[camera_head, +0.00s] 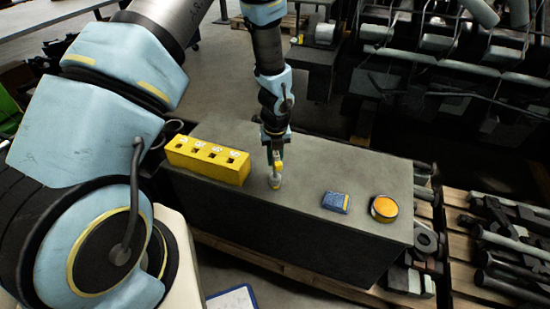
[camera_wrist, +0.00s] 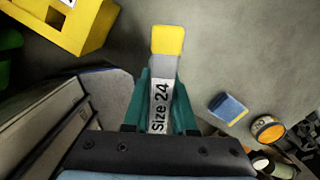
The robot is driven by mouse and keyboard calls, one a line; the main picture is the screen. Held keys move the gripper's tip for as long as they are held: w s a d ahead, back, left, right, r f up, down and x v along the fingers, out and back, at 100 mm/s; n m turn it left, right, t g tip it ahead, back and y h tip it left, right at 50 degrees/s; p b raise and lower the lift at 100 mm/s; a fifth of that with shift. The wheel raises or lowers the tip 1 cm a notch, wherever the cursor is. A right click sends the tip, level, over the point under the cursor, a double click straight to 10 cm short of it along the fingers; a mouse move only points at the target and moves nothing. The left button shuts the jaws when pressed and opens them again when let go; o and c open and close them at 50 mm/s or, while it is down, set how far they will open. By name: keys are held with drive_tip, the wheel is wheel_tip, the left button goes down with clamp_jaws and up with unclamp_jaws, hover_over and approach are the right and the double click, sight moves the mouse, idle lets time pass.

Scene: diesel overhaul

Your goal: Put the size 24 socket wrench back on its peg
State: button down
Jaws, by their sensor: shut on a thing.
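My gripper (camera_head: 275,156) is shut on the socket wrench (camera_head: 275,180), with the wrench hanging low over the grey bench top, just right of the yellow holder. Whether its lower end touches the bench I cannot tell. In the wrist view, the wrench (camera_wrist: 161,95) lies between the teal fingers of my gripper (camera_wrist: 162,84). Its white label reads "Size 24" and its far end is yellow. The yellow holder (camera_head: 208,160) is a long block with several square holes and white labels along its top. A corner of it shows at the upper left of the wrist view (camera_wrist: 92,32).
On the bench (camera_head: 310,170), a small blue box (camera_head: 336,202) and a round orange-topped tin (camera_head: 384,208) stand to the right of the wrench. Bench space between the wrench and the box is clear. Engine parts lie on a wooden pallet (camera_head: 455,250) beyond the bench's right end.

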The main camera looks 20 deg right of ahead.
drive_tip(key=shift+f, duration=0.1)
drive_tip(key=shift+f+b, duration=0.8)
drive_tip(key=shift+f, duration=0.3)
drive_tip(key=c, duration=0.6)
unclamp_jaws()
drive_tip(key=shift+c, duration=0.2)
drive_tip(key=shift+o, duration=0.3)
drive_tip(key=o, duration=0.5)
drive_tip(key=shift+r, duration=0.15)
wheel_tip(320, 180, up, 9)
drive_tip(key=p, duration=0.7)
